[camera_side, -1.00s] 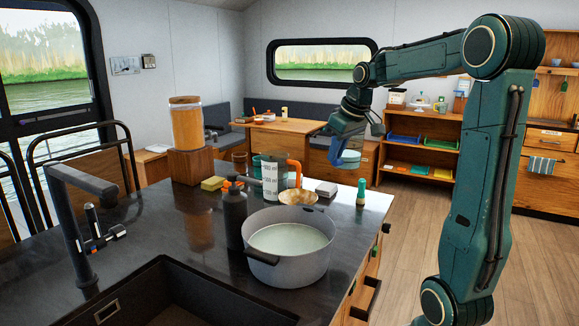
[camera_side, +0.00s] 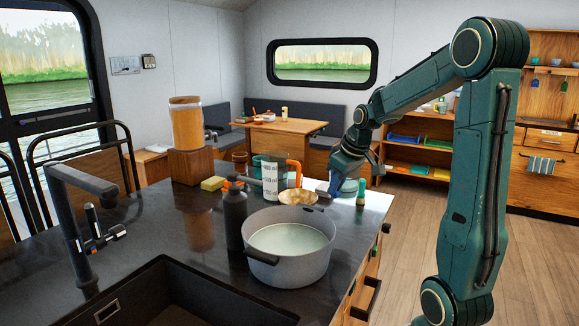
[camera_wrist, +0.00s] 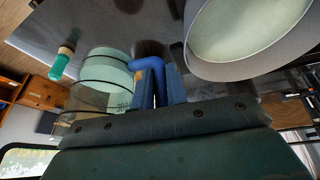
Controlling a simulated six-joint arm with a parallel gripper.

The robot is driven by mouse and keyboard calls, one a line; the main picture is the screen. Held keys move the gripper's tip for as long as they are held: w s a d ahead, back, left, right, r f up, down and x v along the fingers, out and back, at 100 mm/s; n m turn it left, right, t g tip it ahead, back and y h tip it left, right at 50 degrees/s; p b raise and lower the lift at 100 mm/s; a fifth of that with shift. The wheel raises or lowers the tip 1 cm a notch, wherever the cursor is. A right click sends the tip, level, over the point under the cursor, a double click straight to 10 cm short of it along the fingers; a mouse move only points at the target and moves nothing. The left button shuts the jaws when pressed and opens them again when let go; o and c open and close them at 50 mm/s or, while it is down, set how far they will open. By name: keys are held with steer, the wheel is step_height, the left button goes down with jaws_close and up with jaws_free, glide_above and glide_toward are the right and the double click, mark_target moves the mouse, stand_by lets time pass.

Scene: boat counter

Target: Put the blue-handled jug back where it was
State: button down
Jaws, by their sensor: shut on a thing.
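The blue-handled jug is a clear measuring jug (camera_wrist: 103,72) with pale contents. It fills the left middle of the wrist view, partly hidden by my gripper. My gripper (camera_wrist: 158,88) is shut on its blue handle (camera_wrist: 150,63). In the side view, my gripper (camera_side: 347,172) is over the right edge of the counter, with the jug (camera_side: 348,188) small below it. The jug is at or just above the counter top; I cannot tell whether it touches. A second jug with an orange handle (camera_side: 294,172) stands further left on the counter.
A large grey pot (camera_side: 290,265) of pale liquid stands in front. A wooden bowl (camera_side: 298,197) is left of the jug, and a green-capped shaker (camera_side: 361,190) is close on its right. A dark bottle (camera_side: 236,215) stands left of the pot. The sink is front left.

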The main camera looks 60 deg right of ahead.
step_height(320, 180, down, 6)
steer(key=shift+f, duration=0.2)
steer(key=shift+f, duration=2.15)
steer(key=shift+f, duration=0.15)
steer(key=c, duration=1.4)
jaws_free()
steer(key=shift+s+r, duration=0.15)
steer(key=shift+r, duration=0.5)
steer(key=v, duration=1.1)
